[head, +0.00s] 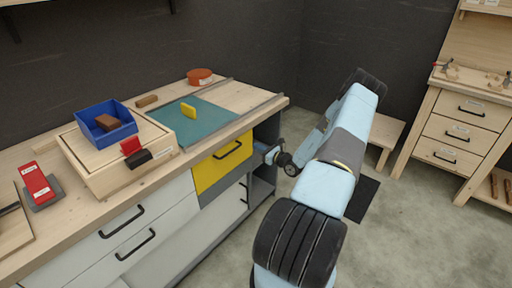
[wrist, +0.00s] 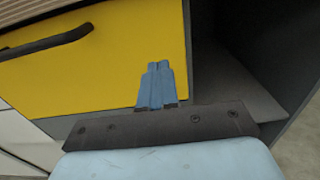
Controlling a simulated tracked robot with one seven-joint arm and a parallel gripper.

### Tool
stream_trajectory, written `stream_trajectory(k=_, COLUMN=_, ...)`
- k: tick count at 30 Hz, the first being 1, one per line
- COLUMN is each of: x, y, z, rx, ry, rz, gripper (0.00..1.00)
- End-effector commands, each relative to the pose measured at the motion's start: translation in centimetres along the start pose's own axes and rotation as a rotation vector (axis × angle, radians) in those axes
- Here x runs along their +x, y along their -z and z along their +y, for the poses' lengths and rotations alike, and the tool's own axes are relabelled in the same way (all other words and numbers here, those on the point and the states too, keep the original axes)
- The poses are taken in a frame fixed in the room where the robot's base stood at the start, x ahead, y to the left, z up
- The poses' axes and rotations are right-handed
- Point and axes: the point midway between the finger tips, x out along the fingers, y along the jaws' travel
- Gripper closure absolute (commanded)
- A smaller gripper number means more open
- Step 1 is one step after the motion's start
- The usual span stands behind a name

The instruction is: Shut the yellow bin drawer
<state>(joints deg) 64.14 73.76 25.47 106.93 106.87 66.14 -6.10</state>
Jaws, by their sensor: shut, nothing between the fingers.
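The yellow bin drawer (head: 221,170) is in the workbench below the teal mat, with a black handle on its front. Its front looks flush or nearly flush with the cabinet; I cannot tell whether a small gap remains. In the wrist view the yellow front (wrist: 115,70) fills the upper left, with the handle at far left. My gripper (head: 259,148) is at the drawer's right edge. In the wrist view its blue fingers (wrist: 158,68) are together and empty, in front of the lower right of the yellow front. I cannot tell whether they touch it.
White drawers (head: 135,240) sit left of the yellow one. An open shelf space (wrist: 235,80) lies to its right. A low wooden stool (head: 385,130) stands behind my arm.

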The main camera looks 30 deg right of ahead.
Motion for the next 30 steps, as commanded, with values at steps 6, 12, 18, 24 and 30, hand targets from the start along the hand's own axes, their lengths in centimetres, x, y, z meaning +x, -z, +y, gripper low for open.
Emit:
stream_trajectory(k=6, x=-4.8, y=0.0, z=-0.2, rx=0.001, ry=0.003, rz=0.002, gripper=1.0)
stream_trajectory(k=12, x=-8.1, y=0.1, z=-0.2, rx=0.001, ry=0.004, rz=0.002, gripper=1.0)
stream_trajectory(k=18, x=-9.8, y=0.1, z=-0.2, rx=0.001, ry=0.004, rz=0.001, gripper=1.0)
stream_trajectory(k=24, x=-10.1, y=0.1, z=-0.2, rx=0.001, ry=0.004, rz=0.001, gripper=1.0)
stream_trajectory(k=30, x=-9.3, y=-1.4, z=0.5, rx=-0.033, ry=-0.045, rz=0.008, gripper=1.0)
